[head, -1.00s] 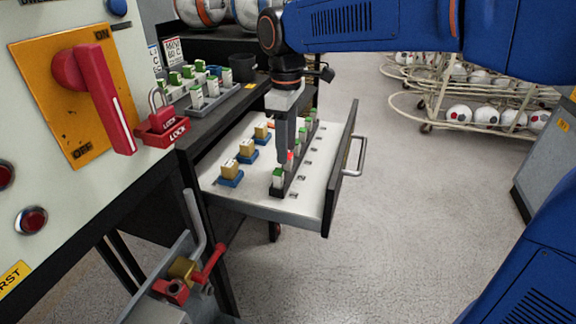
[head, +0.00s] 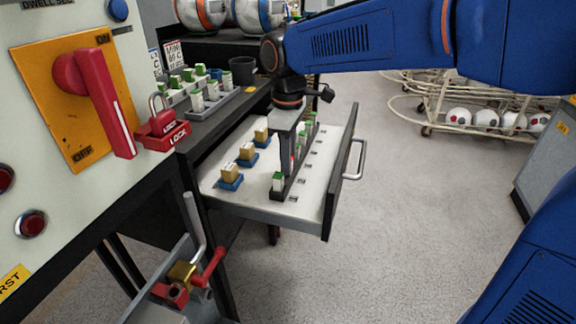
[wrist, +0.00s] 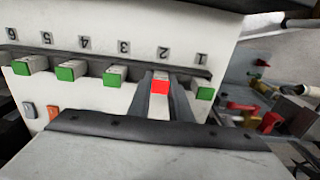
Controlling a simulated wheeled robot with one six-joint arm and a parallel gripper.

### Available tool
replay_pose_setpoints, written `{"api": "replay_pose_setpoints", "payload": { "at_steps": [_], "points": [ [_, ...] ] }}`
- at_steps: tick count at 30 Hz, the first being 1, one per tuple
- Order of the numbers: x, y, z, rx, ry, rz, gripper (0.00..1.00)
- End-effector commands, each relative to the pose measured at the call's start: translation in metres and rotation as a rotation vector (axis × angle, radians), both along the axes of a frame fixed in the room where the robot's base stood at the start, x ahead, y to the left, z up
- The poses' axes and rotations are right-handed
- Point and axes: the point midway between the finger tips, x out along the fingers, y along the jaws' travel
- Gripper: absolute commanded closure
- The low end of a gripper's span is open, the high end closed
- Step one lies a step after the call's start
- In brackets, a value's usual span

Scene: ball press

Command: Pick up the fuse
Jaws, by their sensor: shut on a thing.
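The fuse with a red top (wrist: 160,87) is a white block in the row of the drawer rack, at the mark 2. My gripper (wrist: 162,100) has one finger on each side of it and is shut on it. In the head view my gripper (head: 289,165) points down into the open drawer, and its fingers hide most of this fuse. The fuse seems to be still at its place in the rack. Green-topped fuses stand on both sides, one at mark 1 (wrist: 205,93) and one at mark 3 (wrist: 114,76).
The open drawer (head: 260,211) also holds tan blocks on blue bases (head: 230,171) along its left side. A rack of fuses (head: 228,98) stands on the bench above. A red lever switch (head: 100,95) and red lock (head: 163,132) are at left.

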Motion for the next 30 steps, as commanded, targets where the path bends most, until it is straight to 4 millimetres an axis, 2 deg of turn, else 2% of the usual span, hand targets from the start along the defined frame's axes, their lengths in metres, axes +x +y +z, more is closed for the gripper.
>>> {"api": "replay_pose_setpoints", "payload": {
  "at_steps": [5,15,19,24,30],
  "points": [
    [0.000,0.000,0.012,0.001,-0.001,0.000,1.00],
    [0.001,0.000,0.071,0.001,-0.003,0.000,1.00],
    [0.000,0.000,0.088,0.001,-0.001,0.001,1.00],
    [0.000,0.000,0.099,0.000,0.000,0.001,1.00],
    [0.000,0.000,0.100,0.000,0.000,0.001,1.00]
  ]
}}
